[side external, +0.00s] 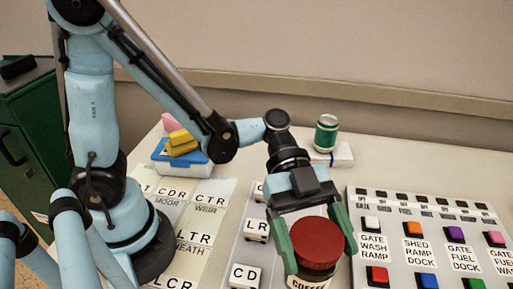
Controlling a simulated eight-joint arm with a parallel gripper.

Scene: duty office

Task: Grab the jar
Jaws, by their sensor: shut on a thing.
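The jar (316,247) has a dark red lid and a label reading "COFFEE", cut off by the bottom edge of the side external view. My gripper (318,240) comes down over it from above, with one green finger on each side of the jar. The fingers are shut on the jar, and it looks upright. The jar's base is out of the picture, so I cannot tell whether it touches the table.
A button panel (400,263) with coloured keys lies right of the jar. Lettered blocks (245,276) stand on a grey board to the left. A green can (326,133) stands on a white block behind. A blue-lidded box (181,160) holds yellow and pink pieces.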

